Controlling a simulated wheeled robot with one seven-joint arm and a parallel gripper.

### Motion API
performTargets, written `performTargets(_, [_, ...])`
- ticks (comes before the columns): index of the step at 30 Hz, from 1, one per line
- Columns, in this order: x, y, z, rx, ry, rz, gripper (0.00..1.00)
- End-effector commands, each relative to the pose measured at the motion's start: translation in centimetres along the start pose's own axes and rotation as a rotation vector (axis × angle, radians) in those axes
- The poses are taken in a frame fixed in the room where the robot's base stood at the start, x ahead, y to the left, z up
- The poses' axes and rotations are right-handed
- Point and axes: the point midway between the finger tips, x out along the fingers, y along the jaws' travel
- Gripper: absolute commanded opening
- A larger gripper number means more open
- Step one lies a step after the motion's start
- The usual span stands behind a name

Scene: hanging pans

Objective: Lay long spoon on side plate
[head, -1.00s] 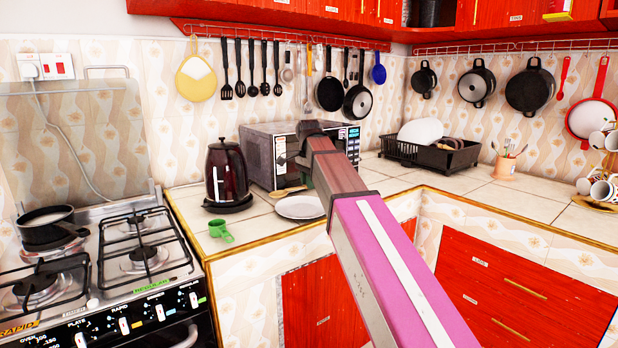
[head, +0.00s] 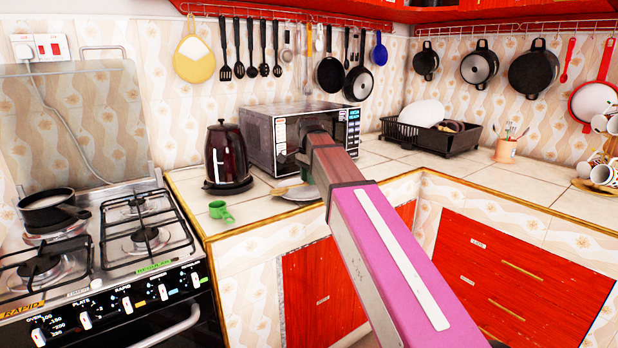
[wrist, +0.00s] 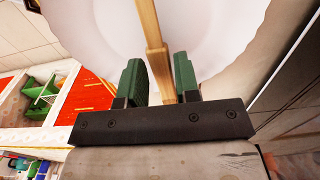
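The wooden long spoon (head: 288,188) is at the white side plate (head: 301,194) on the counter, in front of the microwave. In the wrist view the spoon's handle (wrist: 150,25) runs over the plate (wrist: 95,30) and between the green fingers of my gripper (wrist: 159,75). The fingers stand apart with a narrow gap beside the handle, so they look open around it. My arm hides much of the plate in the head view. Whether the whole spoon rests on the plate cannot be told.
A black microwave (head: 262,140) stands close behind the plate. A dark kettle (head: 226,155) and a green cup (head: 220,211) are to the left. A dish rack (head: 432,137) is at the right. Counter tiles between rack and cutlery pot (head: 505,150) are clear.

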Motion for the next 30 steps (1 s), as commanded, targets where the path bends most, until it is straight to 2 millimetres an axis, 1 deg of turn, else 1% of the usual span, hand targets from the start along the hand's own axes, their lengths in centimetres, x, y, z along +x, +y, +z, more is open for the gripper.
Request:
performTargets(1, [0.0, 0.0, 0.0, 0.000, 0.000, 0.000, 0.47])
performTargets(2, [0.0, 0.0, 0.0, 0.000, 0.000, 0.000, 0.51])
performTargets(10, [-0.1, 0.0, 0.0, 0.000, 0.000, 0.000, 0.51])
performTargets(14, [-0.7, -0.1, 0.0, 0.000, 0.000, -0.001, 0.51])
performTargets(17, [-2.0, -0.1, 0.0, 0.000, 0.001, -0.002, 0.51])
performTargets(27, [-7.9, -0.1, 0.0, 0.000, 0.001, -0.002, 0.51])
performTargets(30, [-9.2, -0.1, 0.0, 0.000, 0.001, -0.001, 0.51])
